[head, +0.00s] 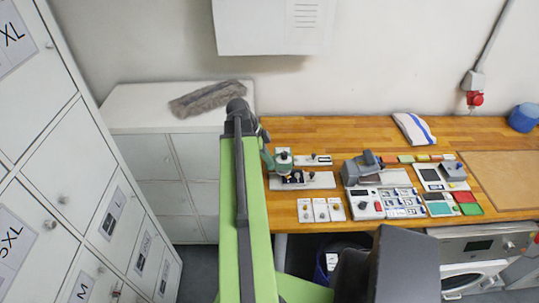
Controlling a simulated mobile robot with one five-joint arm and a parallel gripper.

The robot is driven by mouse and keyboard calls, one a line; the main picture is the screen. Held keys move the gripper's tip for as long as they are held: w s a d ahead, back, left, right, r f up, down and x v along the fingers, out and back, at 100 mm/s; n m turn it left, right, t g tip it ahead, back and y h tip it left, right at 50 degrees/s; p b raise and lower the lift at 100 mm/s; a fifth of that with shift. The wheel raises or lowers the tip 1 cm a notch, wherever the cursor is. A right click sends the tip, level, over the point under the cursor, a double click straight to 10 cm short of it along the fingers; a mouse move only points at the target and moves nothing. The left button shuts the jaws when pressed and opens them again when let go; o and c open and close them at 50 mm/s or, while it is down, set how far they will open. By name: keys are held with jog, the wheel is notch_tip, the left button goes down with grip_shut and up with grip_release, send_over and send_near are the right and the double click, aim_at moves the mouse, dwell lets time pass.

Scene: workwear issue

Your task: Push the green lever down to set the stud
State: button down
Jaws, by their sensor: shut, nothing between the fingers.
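A small dark green press (283,160) stands on a pale base plate near the left end of the wooden workbench (345,133). A green part, which looks like its lever, rises at its left side, close against the edge of my arm in the picture. My green and black arm crosses the view from the bottom up to a dark joint left of the press. My gripper's fingers do not show. Whether they touch the lever, and whether a stud sits in the press, I cannot tell.
Three small cards with knobs (320,210) lie in front of the press. A grey machine (362,168) and several coloured trays stand to the right. A folded white and blue cloth (414,129) lies behind. White lockers (60,150) line the left; a grey duster (208,98) lies on a low cabinet.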

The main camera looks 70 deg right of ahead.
notch_tip(320, 180, up, 5)
jog(key=p, duration=0.4)
jog(key=shift+r, duration=0.1)
dwell(0.3)
jog(key=w+a+f+n+t+h+b, duration=0.1)
jog(key=w+a+f+n+b, duration=0.3)
jog(key=w+a+f+b, duration=0.65)
jog(key=w+a+f+n+t+b, duration=0.1)
jog(key=w+a+f+n+b, duration=0.35)
jog(key=w+a, duration=1.1)
jog(key=w+a+f+n+y+b, duration=0.1)
jog(key=w+a+f+n+b, duration=0.1)
jog(key=a+n, duration=0.5)
jog(key=w+a+f+n+t+b, duration=0.1)
jog(key=w+a+f+n, duration=0.3)
jog(key=a+n, duration=0.4)
jog(key=w+a+f+n+t+y+b, duration=0.1)
jog(key=w+a+f+n+b, duration=0.2)
jog(key=a+n, duration=0.5)
jog(key=a, duration=0.5)
jog(key=shift+w+a+y+b, duration=0.15)
jog(key=shift+y+b, duration=0.15)
